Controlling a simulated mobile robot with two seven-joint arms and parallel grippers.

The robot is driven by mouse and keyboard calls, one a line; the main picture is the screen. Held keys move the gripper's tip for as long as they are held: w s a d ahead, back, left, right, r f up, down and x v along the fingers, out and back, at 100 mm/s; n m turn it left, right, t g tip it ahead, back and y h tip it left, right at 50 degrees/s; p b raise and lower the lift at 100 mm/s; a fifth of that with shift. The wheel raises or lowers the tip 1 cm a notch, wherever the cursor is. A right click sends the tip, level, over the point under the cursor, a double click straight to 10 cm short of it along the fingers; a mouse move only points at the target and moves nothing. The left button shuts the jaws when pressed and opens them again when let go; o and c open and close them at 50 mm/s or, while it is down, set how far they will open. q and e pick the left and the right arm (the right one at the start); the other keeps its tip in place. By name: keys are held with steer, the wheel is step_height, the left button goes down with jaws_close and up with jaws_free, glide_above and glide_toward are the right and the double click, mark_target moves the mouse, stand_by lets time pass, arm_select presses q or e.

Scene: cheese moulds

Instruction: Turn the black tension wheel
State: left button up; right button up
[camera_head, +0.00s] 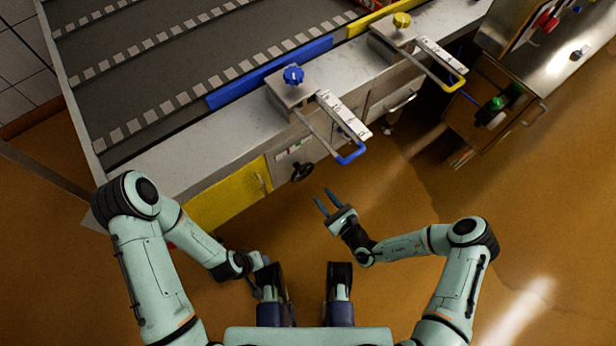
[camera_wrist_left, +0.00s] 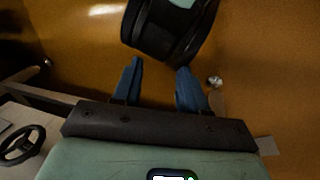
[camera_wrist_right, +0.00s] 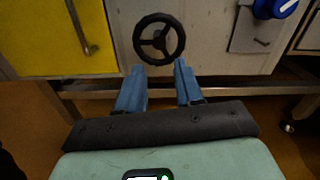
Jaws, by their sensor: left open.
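The black tension wheel (camera_head: 302,172) is a small spoked handwheel on the front of the conveyor frame. It shows whole in the right wrist view (camera_wrist_right: 159,39), just beyond the fingertips, and at the lower left of the left wrist view (camera_wrist_left: 22,146). My right gripper (camera_head: 325,202) is open and empty, its blue fingers pointing toward the wheel with a gap between. Its fingers also show in the right wrist view (camera_wrist_right: 160,70). My left gripper (camera_wrist_left: 160,68) is open and empty over the floor, away from the wheel. In the head view it is partly hidden near my base.
A yellow panel (camera_head: 232,198) with a handle is left of the wheel. Above it, a blue knob (camera_head: 293,75) and a blue-ended scaled bar (camera_head: 343,115) jut from the conveyor (camera_head: 180,60). A box with a green knob (camera_head: 494,105) stands right. The floor between is clear.

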mark_target(304, 174)
steer(key=b+x, duration=0.2)
steer(key=x, duration=0.6)
steer(key=shift+a+f, duration=0.1)
arm_select(q)
steer(key=shift+t+y, duration=0.3)
steer(key=shift+t, duration=0.4)
steer(key=shift+w+a+f, duration=0.35)
steer(key=shift+w+f, duration=0.15)
steer(key=shift+w, duration=0.2)
steer(key=shift+w+a+f, duration=0.4)
steer(key=shift+w+f, duration=0.05)
steer(key=shift+w, duration=0.25)
steer(key=shift+w+a+f, duration=0.35)
steer(key=shift+w+f, duration=0.15)
steer(key=shift+w, duration=0.2)
arm_select(e)
steer(key=shift+x, duration=0.8)
jaws_close()
